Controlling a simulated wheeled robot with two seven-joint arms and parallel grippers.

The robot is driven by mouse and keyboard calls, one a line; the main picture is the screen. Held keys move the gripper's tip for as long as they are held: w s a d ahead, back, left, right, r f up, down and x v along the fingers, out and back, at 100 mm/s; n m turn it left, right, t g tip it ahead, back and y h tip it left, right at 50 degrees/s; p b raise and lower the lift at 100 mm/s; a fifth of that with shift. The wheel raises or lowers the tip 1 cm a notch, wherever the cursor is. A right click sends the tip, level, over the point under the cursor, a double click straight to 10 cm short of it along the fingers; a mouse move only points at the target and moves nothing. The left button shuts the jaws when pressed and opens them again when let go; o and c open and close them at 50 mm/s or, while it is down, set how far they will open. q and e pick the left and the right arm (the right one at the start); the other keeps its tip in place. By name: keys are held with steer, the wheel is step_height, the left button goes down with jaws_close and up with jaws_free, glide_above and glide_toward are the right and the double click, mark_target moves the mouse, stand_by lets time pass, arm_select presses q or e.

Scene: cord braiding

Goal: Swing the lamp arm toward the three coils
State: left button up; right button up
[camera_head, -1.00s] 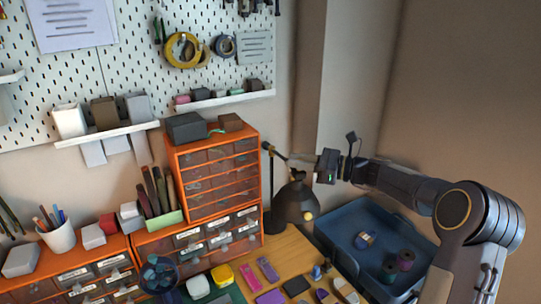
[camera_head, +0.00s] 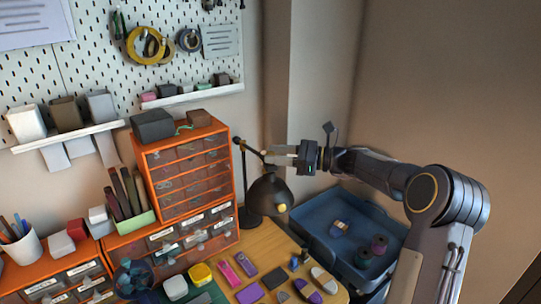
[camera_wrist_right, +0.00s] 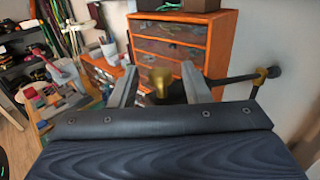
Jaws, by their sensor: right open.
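The black desk lamp stands beside the orange drawer cabinet, with an upright post (camera_head: 243,180), a short arm with brass joints, and a dark shade (camera_head: 268,194) with a lit bulb hanging low. My right gripper (camera_head: 272,155) is open, its fingers pointing left at the lamp arm just above the shade. In the right wrist view a brass lamp part (camera_wrist_right: 160,82) shows between the two fingers; I cannot tell if they touch it. My left gripper is not in view.
The blue tray (camera_head: 313,207) sits right of the wooden desk (camera_head: 262,243), below my right arm. The orange cabinet (camera_head: 232,160) stands close behind the lamp. Several small purple, pink and yellow items cover the desk front. A wall rises behind the arm.

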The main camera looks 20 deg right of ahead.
steer(key=b+v, duration=0.1)
steer(key=v, duration=0.4)
steer(key=shift+s+d, duration=0.25)
steer(key=shift+d, duration=0.05)
steer(key=s+a+f+n+g+h, duration=0.1)
steer(key=s+a+n+g+h, duration=0.3)
steer(key=s+a+n, duration=0.75)
steer(key=s+a+f+n+h, duration=0.1)
steer(key=s+f+n+h, duration=0.1)
steer(key=s+f+n, duration=0.2)
steer(key=s+a+f+n+h, duration=0.1)
steer(key=s+f+n, duration=0.3)
steer(key=s, duration=0.6)
steer(key=s+a+f+n+h, duration=0.1)
steer(key=s+f+n+h, duration=0.3)
steer(key=s, duration=0.4)
steer(key=shift+a+f+g, duration=0.25)
steer(key=shift+f+g, duration=0.1)
steer(key=shift+g, duration=0.05)
